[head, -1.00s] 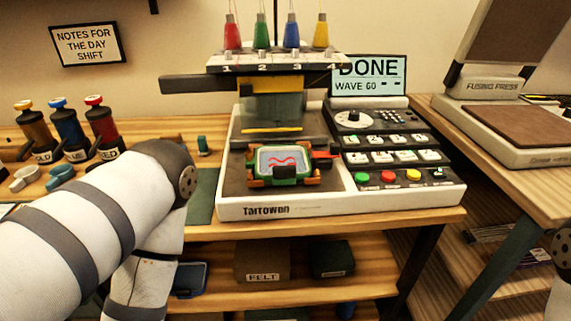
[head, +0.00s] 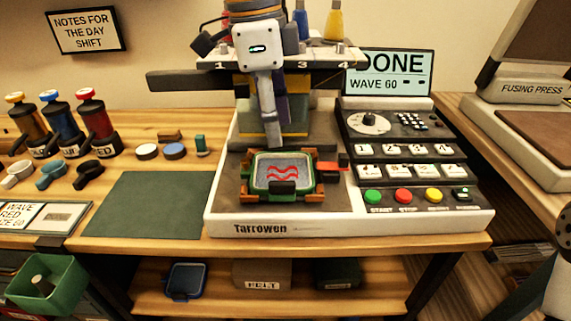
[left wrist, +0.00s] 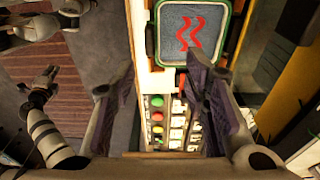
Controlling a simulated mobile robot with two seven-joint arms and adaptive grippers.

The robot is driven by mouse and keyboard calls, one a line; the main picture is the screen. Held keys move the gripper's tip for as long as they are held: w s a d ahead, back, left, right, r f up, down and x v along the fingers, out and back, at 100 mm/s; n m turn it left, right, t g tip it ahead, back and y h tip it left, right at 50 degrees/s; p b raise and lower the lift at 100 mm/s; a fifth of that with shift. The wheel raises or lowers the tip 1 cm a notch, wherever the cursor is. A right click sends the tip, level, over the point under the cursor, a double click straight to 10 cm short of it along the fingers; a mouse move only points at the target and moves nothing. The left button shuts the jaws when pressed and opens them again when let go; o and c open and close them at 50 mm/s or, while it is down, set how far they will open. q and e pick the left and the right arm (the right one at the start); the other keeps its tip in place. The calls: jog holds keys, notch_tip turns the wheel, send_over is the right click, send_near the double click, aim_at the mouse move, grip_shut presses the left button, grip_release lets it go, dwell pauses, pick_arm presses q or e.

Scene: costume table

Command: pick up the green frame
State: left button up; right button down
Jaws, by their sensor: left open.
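The green frame (head: 253,178) lies flat on the embroidery machine's bed, held between orange clamps, with grey cloth and red wavy stitching inside it. My left gripper (head: 272,142) points down above and just behind it, apart from it in the head view. In the left wrist view, the green frame (left wrist: 235,28) shows at the top centre, partly beyond the right finger. My left gripper's fingers (left wrist: 162,90) are spread with nothing between them. My right gripper (left wrist: 42,82) seems to show small at the left of the wrist view; its jaws are unclear.
The machine's needle head (head: 275,66) and thread cones stand behind the frame. A button panel (head: 405,170) is to the right, with a screen (head: 390,72) reading DONE. A dark green mat (head: 150,205) lies clear to the left. Spools and small cups stand farther left.

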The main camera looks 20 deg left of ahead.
aim_at(275, 181)
pick_arm(q)
jog(key=f, duration=0.3)
jog(key=s+f, duration=0.1)
jog(key=f, duration=0.6)
jog(key=shift+s+d+f, duration=0.15)
jog(key=shift+f, duration=0.55)
grip_shut()
